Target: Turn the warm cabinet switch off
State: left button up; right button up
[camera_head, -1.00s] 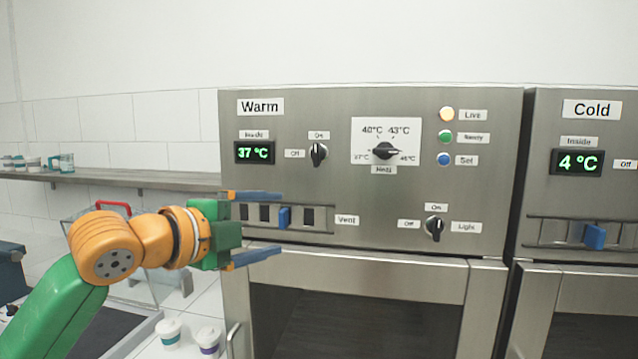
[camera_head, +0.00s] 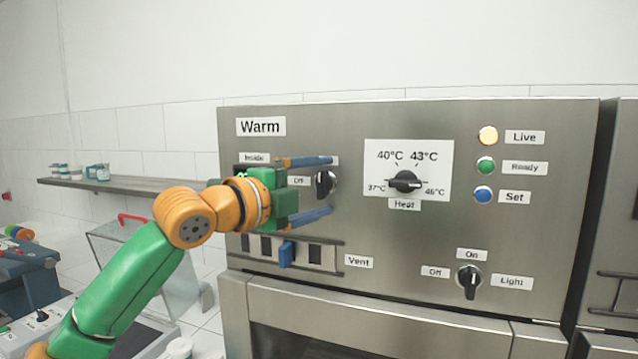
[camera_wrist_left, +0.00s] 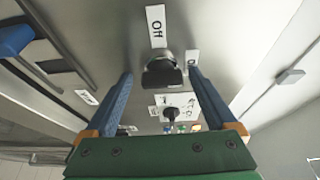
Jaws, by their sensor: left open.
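The warm cabinet (camera_head: 400,260) has a steel front panel with a "Warm" label. Its black on/off switch (camera_head: 325,184) stands near-vertical at the upper left of the panel, with the "Off" label at its left and the label above it partly covered by a finger. My left gripper (camera_head: 331,186) is open, one blue finger above and one below the switch. In the left wrist view the switch (camera_wrist_left: 162,72) shows between the two fingers near their tips, apart from both. Whether the fingers reach past the knob is hard to tell. My right gripper is not in view.
The heat dial (camera_head: 405,181) and the coloured lamps (camera_head: 486,166) are to the right of the switch. The blue vent slider (camera_head: 287,253) is below my gripper. The light switch (camera_head: 469,281) is lower right. A shelf with cups (camera_head: 98,172) is at the left.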

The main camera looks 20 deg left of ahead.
pick_arm(q)
jog(key=c, duration=0.4)
jog(key=shift+s+a, duration=0.15)
jog(key=shift+c, duration=1.4)
jog(key=c, duration=0.7)
